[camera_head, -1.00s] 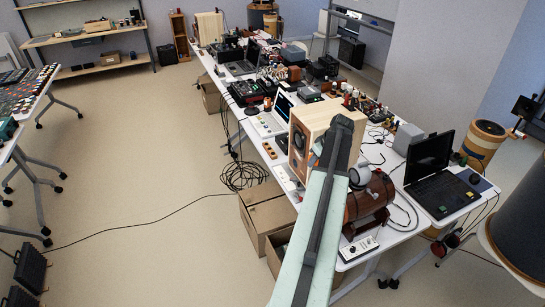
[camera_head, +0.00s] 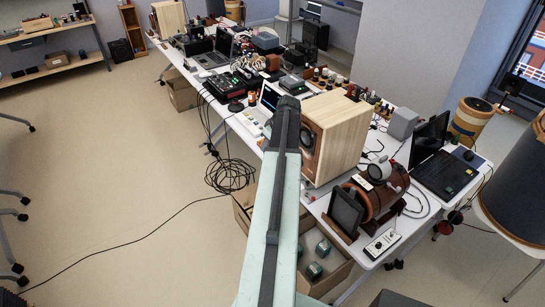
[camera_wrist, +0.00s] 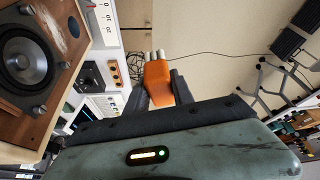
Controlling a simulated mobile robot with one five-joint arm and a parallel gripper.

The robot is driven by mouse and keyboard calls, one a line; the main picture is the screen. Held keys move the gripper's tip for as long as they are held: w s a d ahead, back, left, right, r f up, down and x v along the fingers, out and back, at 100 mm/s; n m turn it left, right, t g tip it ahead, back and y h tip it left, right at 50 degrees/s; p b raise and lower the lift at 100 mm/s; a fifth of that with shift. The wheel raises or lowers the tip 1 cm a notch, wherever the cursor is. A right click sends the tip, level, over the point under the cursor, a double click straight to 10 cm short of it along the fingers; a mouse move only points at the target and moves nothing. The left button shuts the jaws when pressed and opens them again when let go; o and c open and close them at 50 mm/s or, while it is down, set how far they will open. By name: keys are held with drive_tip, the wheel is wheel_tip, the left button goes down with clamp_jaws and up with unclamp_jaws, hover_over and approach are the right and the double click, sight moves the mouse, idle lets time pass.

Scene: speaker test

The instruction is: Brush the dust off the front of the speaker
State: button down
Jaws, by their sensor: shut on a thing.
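The wooden speaker (camera_head: 338,135) stands on the long white table in the head view, to the right of my arm, which partly covers its front. In the wrist view the speaker (camera_wrist: 68,100) is at the left, with a dark round cone and a pale dusty-looking patch near its edge. My gripper (camera_wrist: 161,92) is shut on an orange-handled brush (camera_wrist: 157,75) with pale tips. The brush is to the right of the speaker in the wrist view, apart from its front. In the head view my arm hides the gripper and brush.
A brown cylindrical device (camera_head: 380,193) and an open black laptop (camera_head: 440,165) stand right of the speaker. Cardboard boxes (camera_head: 335,272) sit on the floor below the table. A black cable coil (camera_head: 230,175) lies left of my arm. Open floor extends left.

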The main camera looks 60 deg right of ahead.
drive_tip(key=s+d+f+n+g+h+b, duration=0.2)
drive_tip(key=f+g+b, duration=0.1)
drive_tip(key=f+b, duration=0.5)
drive_tip(key=s+d+f+n+g+h+b, duration=0.1)
drive_tip(key=s+d+f+g+h+b, duration=0.15)
drive_tip(key=f+b, duration=0.6)
drive_tip(key=w+d+r+n+g+h+b, duration=0.2)
drive_tip(key=n+h+b, duration=0.4)
drive_tip(key=b, duration=0.6)
drive_tip(key=shift+w+d+r+g+h+b, duration=0.15)
drive_tip(key=shift+w+d+g+h+b, duration=0.2)
drive_tip(key=shift+w+d+h, duration=0.7)
drive_tip(key=shift+s+d, duration=0.45)
drive_tip(key=shift+d, duration=0.3)
drive_tip(key=shift+s+d, duration=0.4)
drive_tip(key=shift+d, duration=0.4)
drive_tip(key=shift+s+d, duration=0.45)
drive_tip(key=shift+d, duration=0.3)
drive_tip(key=shift+s+d, duration=0.5)
drive_tip(key=shift+d, duration=0.35)
